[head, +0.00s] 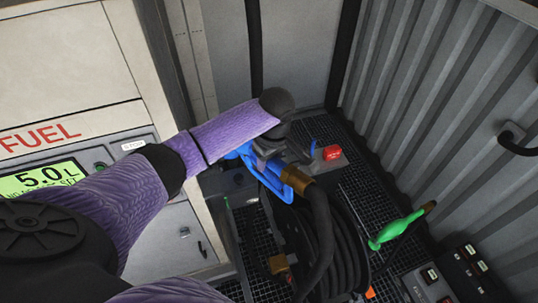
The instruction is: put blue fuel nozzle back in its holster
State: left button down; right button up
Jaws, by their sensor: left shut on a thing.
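My left arm comes in from the left, and its gripper (271,152) is shut on the blue fuel nozzle (268,177). The nozzle is tilted, with a brass-coloured fitting (299,180) at its lower right end and a black hose running down from it. The gripper and forearm hide part of the nozzle. A dark fixture with blue parts (232,184) sits just left of the nozzle; I cannot tell whether it is the holster or whether the nozzle touches it. My right gripper is not in view.
A coiled black hose (335,245) lies below the nozzle on a black grating. A red button (332,152) on a grey box is close to the right. A green nozzle (394,231) lies further right. A fuel cabinet (70,60) stands left, a corrugated wall (450,110) right.

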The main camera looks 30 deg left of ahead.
aim_at(269, 172)
pick_arm(q)
jog(key=shift+f, duration=0.1)
jog(key=shift+f+b, duration=1)
jog(key=shift+f, duration=1.25)
jog(key=shift+c, duration=0.9)
grip_release()
jog(key=r, duration=0.6)
jog(key=d+r, duration=0.1)
jog(key=r, duration=0.3)
jog(key=shift+s, duration=0.2)
